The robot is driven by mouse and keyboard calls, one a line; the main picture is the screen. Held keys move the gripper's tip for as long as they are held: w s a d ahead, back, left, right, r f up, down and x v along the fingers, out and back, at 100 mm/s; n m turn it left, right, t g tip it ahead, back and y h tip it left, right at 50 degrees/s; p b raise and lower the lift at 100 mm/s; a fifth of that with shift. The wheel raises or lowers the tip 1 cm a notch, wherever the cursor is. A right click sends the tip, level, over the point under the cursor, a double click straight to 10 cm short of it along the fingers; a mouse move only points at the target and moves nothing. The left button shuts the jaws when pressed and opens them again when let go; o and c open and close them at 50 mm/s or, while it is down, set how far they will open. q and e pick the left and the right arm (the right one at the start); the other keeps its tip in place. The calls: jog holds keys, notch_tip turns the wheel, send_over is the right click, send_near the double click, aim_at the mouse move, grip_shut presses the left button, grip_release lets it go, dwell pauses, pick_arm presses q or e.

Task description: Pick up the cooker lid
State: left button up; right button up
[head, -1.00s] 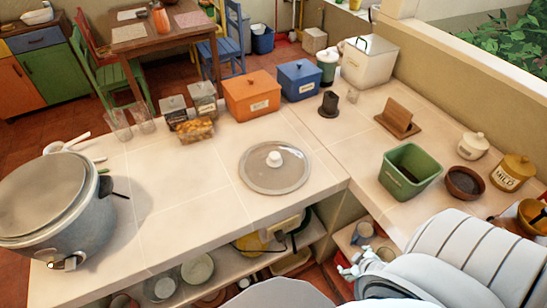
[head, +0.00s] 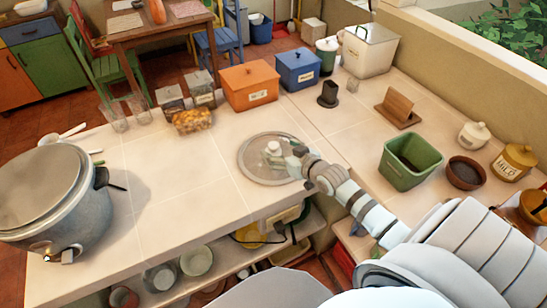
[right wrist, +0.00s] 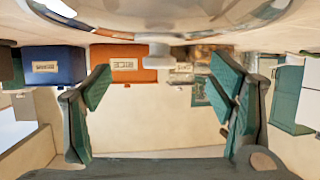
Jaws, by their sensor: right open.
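The cooker lid (head: 258,170) is a round, greyish glass lid with a metal rim and a white knob (head: 273,147). It lies flat on the counter, knob up. My right gripper (head: 290,158) is low over the right part of the lid, just beside the knob, and hides some of the rim. In the right wrist view the open green-padded fingers (right wrist: 162,85) stand apart, with the knob (right wrist: 158,50) ahead between them and the lid (right wrist: 190,15) along the top. The large grey cooker (head: 62,215) stands at the left counter end. My left gripper is not in view.
An orange box (head: 250,90) and a blue box (head: 298,70) stand behind the lid. Glass jars (head: 192,120) are at the back left. A green bin (head: 410,165) stands to the right. The counter between cooker and lid is clear.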

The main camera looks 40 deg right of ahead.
jog(key=shift+b+x, duration=0.3)
jog(key=shift+x, duration=1.1)
jog(key=shift+s, duration=0.1)
grip_shut()
